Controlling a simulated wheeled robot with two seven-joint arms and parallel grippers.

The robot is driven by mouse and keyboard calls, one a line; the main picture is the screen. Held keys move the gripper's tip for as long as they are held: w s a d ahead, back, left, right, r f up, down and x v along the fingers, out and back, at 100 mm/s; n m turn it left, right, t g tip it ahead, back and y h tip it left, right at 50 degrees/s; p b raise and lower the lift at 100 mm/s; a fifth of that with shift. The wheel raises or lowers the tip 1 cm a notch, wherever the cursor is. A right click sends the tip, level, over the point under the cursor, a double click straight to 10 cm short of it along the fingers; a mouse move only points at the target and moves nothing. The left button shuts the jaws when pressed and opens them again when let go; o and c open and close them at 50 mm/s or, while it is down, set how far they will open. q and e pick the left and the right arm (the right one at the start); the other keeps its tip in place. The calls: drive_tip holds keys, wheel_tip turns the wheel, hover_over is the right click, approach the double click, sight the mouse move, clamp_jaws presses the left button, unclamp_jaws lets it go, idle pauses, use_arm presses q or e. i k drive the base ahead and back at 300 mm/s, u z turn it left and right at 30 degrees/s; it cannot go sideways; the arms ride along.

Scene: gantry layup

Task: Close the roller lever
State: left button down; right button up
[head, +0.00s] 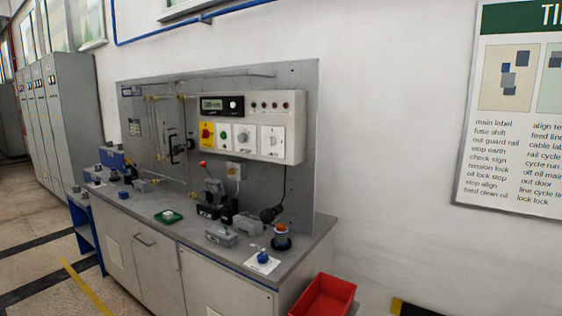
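A grey workbench (318,240) with an upright back panel (300,190) stands against the wall in the head view. A lever with a red ball knob (203,164) rises from a small grey and black device on the bench, left of the middle. A black handle (176,143) is fixed on the back panel. I cannot tell for sure which of these is the roller lever; no label is readable at this size. Neither of my grippers is in the head view.
A control box (250,127) with dials and a yellow-backed red button hangs on the panel. Several small devices, a green tray (168,216) and a blue knob on a white plate (262,262) crowd the benchtop. A red bin (325,297) stands at the right. Floor at left looks clear.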

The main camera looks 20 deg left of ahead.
sight(215, 186)
drive_tip(key=z, duration=0.35)
drive_tip(key=i, duration=1.8)
drive_tip(key=u, duration=0.65)
